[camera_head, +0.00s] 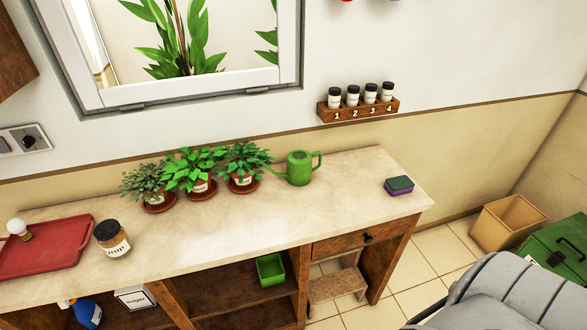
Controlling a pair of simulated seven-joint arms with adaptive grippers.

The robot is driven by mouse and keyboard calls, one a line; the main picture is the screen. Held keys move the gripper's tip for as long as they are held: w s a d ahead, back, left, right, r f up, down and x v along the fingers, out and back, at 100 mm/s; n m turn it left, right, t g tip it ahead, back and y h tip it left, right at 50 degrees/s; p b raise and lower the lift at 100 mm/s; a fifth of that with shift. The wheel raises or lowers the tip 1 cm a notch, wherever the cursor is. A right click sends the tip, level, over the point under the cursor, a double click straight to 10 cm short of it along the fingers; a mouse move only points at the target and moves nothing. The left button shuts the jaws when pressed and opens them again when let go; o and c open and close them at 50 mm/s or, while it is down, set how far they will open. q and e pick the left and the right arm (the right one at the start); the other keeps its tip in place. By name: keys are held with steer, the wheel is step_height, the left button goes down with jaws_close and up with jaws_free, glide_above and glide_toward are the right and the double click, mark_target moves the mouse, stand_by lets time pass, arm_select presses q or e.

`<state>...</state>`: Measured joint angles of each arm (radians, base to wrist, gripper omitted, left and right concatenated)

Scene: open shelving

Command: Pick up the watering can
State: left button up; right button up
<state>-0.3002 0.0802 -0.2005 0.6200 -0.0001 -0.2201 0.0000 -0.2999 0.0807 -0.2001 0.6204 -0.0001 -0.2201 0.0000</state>
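The green watering can (299,168) stands upright on the light stone-like counter top (330,202), toward its back edge. Its handle is on the right side and its spout points left, next to the nearest potted plant. Neither of my grippers shows in the head view, so I cannot see whether they are open or shut. Nothing is seen touching the can.
Several potted plants (243,165) on saucers stand left of the can. A sponge (399,186) lies to its right. A syrup jar (113,239) and a red tray (47,246) are at the left. A spice rack (357,110) is on the wall. The counter in front of the can is clear.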

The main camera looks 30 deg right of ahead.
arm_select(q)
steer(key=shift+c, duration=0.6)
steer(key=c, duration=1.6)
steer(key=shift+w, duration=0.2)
